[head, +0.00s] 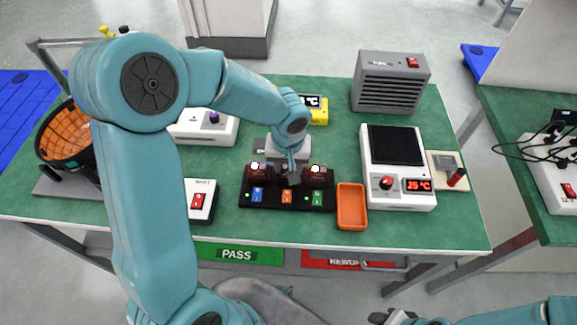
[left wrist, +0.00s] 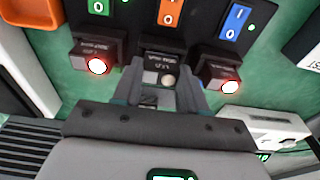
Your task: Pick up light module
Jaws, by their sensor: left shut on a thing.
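The black rack (head: 262,204) holds a row of dark light modules above blue, orange and green switches. The left module (head: 254,172) and right module (head: 317,172) have glowing white lamps. My left gripper (head: 292,174) points down at the middle position and hides most of the module there. In the left wrist view, the fingers (left wrist: 160,92) are shut on the middle light module (left wrist: 163,65), whose round lamp is dull. I cannot tell whether it is clear of its socket. My right gripper (head: 388,317) shows only partly at the bottom edge; its jaws are unclear.
An orange tray (head: 351,226) sits right of the rack, beside a white heater unit (head: 398,200) reading 25 °C. A white switch box (head: 200,203) stands to the left. A grey vented box (head: 391,82) is at the back. Green PASS (head: 238,254) and red REWORK (head: 330,260) bins are below the front edge.

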